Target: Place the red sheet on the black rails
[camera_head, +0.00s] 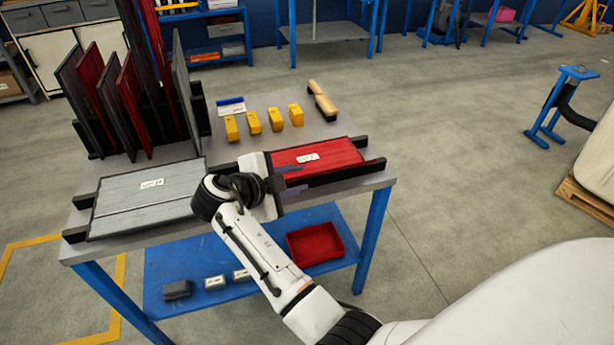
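A red sheet (325,153) with a small white label lies flat on black rails (345,172) at the right end of the table. Other red sheets (90,75) stand upright among grey ones in a rack at the back left. My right gripper (294,179) is at the left edge of the lying red sheet. Its two fingers are apart with nothing seen between them; its arm hides part of the rails behind it. My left gripper is not in view.
A grey sheet (150,196) lies on black rails at the table's left. Several yellow blocks (254,122), a blue-handled tool (231,106) and a wooden-topped piece (322,101) sit at the back. A red bin (315,244) stands on the blue lower shelf (200,272).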

